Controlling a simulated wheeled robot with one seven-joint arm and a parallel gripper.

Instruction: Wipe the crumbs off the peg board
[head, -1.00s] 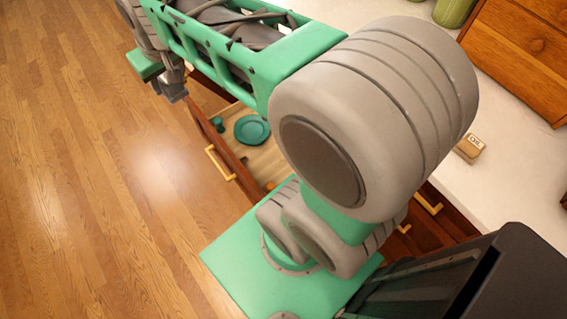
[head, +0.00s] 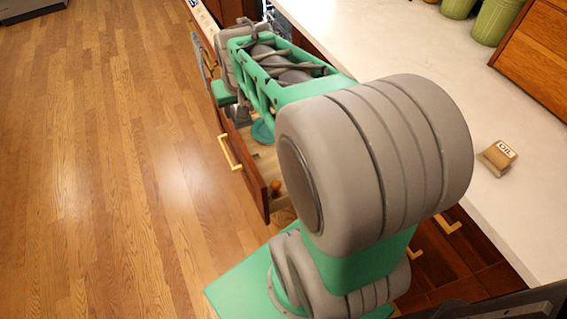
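An open wooden drawer (head: 252,178) shows beneath my arm. A strip of its light wood bottom (head: 266,160) is visible; I cannot tell if this is the peg board. A teal plate (head: 262,131) lies in the drawer, partly covered by my arm. A small brown upright piece (head: 275,188), perhaps a peg, stands near its front corner. No crumbs can be made out. My gripper (head: 241,116) is at the far end of the arm, over the drawer's far part. It is small and partly hidden, so I cannot see its opening or anything held.
A pale counter (head: 410,60) runs along the right, with a small box marked OIL (head: 497,157), green canisters (head: 494,20) and a wooden cabinet (head: 535,50) on it. The wood floor (head: 110,170) at left is clear.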

